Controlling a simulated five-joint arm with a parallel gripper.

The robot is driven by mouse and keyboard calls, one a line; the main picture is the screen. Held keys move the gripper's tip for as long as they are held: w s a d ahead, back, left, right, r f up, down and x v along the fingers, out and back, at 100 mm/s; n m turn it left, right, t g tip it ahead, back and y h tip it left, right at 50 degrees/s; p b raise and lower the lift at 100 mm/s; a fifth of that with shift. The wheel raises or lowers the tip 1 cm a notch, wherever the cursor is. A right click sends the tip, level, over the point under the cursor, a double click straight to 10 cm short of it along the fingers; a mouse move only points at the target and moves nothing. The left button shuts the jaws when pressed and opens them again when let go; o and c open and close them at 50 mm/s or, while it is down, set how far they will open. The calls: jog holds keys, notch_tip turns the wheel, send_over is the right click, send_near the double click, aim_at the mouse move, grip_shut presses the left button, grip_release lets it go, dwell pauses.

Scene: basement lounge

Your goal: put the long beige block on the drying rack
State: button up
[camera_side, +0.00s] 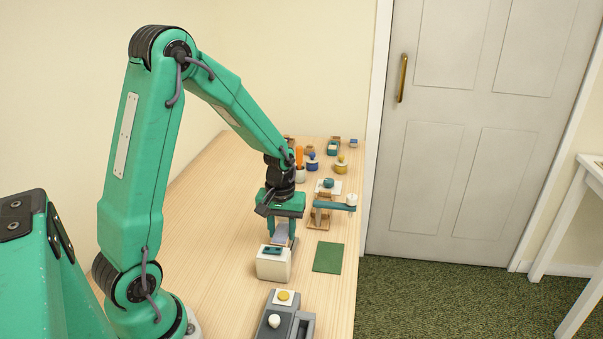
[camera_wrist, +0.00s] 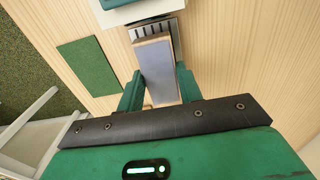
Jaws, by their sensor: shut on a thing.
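My gripper (camera_side: 281,229) is low over the table, pointing down beside a white box. In the wrist view its two green fingers (camera_wrist: 158,88) are shut on a long block (camera_wrist: 156,72). The block has a grey-looking broad face and a beige far edge. Its far end overlaps a grey slatted rack (camera_wrist: 172,27), which looks like the drying rack. Whether the block touches the rack or hangs just above it, I cannot tell. In the side view the fingers and the white box hide most of the rack.
The white box (camera_side: 272,266) with a teal top piece stands close in front of my gripper. A green mat (camera_side: 328,257) lies to the right. A wooden stand with a teal arm (camera_side: 334,205) is behind it. A grey device (camera_side: 286,321) is at the front. Table left is clear.

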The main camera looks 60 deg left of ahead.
aim_at(282, 233)
jog(key=shift+f, duration=1.35)
jog(key=shift+f, duration=0.1)
jog(key=o, duration=1)
notch_tip(282, 233, up, 12)
jog(key=shift+r, duration=0.15)
